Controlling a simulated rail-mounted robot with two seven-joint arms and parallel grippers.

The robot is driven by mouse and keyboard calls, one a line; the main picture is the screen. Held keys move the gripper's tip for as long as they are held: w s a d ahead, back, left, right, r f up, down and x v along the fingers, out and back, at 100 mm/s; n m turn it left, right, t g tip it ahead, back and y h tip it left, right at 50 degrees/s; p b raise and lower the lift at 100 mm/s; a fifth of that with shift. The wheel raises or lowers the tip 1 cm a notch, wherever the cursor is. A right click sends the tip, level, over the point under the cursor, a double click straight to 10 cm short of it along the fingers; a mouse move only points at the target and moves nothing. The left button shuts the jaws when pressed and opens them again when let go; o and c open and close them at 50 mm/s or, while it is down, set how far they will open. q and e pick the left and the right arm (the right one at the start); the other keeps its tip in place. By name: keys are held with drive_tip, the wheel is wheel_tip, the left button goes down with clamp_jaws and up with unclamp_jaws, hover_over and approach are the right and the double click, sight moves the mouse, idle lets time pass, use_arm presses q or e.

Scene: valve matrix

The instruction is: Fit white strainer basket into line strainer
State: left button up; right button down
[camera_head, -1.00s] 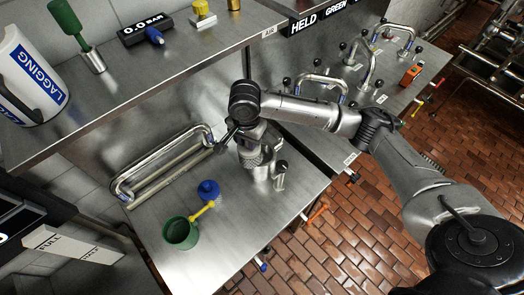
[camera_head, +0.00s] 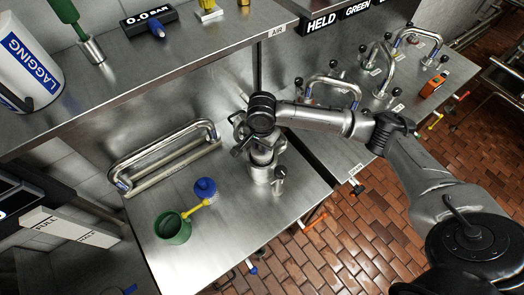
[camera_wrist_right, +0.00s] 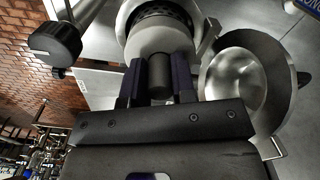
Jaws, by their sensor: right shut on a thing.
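The steel line strainer (camera_head: 260,174) stands upright near the right edge of the lower bench. My right gripper (camera_head: 259,146) is directly above it, pointing down. In the right wrist view, my right gripper (camera_wrist_right: 159,82) is shut on the dark stem of the white strainer basket (camera_wrist_right: 158,38). The basket's white collar and part of its dark mesh show within the strainer's steel rim. The arm hides much of the basket in the head view, and I cannot tell how deep it sits. My left gripper is not in view.
A round hollow steel part (camera_wrist_right: 235,82) lies close beside the gripper. The upper shelf (camera_head: 200,55) is behind. Bare bench lies in front.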

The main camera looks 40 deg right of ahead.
wheel_tip(320, 180, down, 4)
drive_tip(key=shift+s+r, duration=0.1)
drive_tip(key=shift+r, duration=0.1)
drive_tip(key=shift+f, duration=0.15)
drive_tip(key=shift+f, duration=0.1)
drive_tip(key=c, duration=0.9)
unclamp_jaws()
drive_tip(key=shift+c, duration=0.2)
